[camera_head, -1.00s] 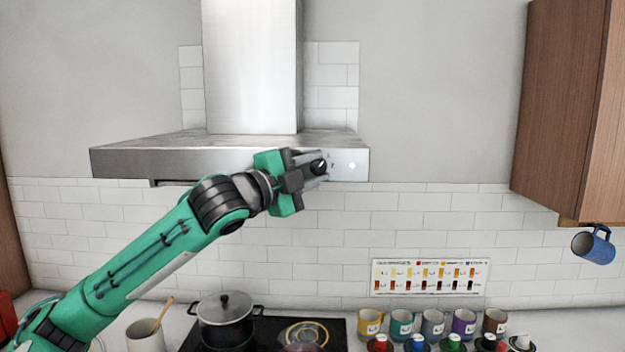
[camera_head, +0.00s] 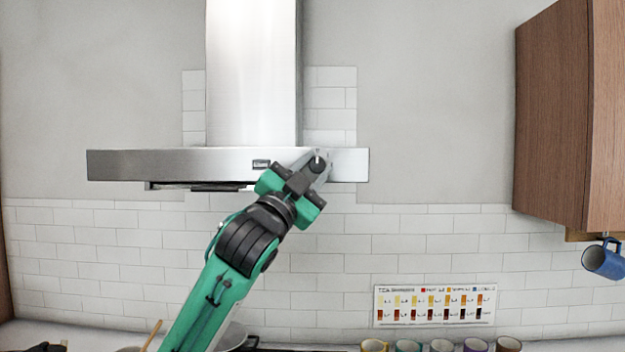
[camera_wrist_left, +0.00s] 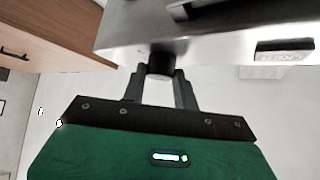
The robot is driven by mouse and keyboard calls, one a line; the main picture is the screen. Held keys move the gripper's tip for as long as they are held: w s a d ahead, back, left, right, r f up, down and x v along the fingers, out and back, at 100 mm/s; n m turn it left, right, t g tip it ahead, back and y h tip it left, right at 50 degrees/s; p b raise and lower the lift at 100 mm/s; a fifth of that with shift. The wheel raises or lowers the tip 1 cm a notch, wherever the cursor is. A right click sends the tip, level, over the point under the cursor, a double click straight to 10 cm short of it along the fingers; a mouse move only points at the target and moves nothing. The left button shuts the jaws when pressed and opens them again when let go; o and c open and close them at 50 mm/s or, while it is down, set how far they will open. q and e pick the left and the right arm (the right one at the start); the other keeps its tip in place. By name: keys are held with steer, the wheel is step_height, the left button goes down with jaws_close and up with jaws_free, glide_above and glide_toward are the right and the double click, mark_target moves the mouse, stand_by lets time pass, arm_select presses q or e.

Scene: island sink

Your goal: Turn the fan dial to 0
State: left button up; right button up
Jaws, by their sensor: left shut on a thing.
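The fan dial (camera_head: 318,164) is a small dark round knob on the right part of the steel range hood's front face. A small white mark at its top appears to point about straight up. My left gripper (camera_head: 312,168) reaches it from below and is shut on the dial, with one finger on each side. In the left wrist view the dial (camera_wrist_left: 160,64) sits between the two grey fingertips of the left gripper (camera_wrist_left: 160,82), under the hood's front. The numbers around the dial are too small to read. My right gripper is not in view.
The range hood (camera_head: 180,164) spans the wall above the white tiles. A wooden cabinet (camera_head: 553,120) stands at the right, with a blue mug (camera_head: 603,260) hanging below it. A colour chart (camera_head: 435,305) is on the tiles. Several mugs stand at the bottom edge. Space right of the dial is clear.

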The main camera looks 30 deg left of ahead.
arm_select(q)
steer(key=shift+f, duration=0.1)
stand_by(0.4)
steer(key=o, duration=1)
steer(key=shift+c, duration=0.2)
steer(key=b+v, duration=0.6)
steer(key=v, duration=0.7)
steer(key=shift+s+f, duration=0.25)
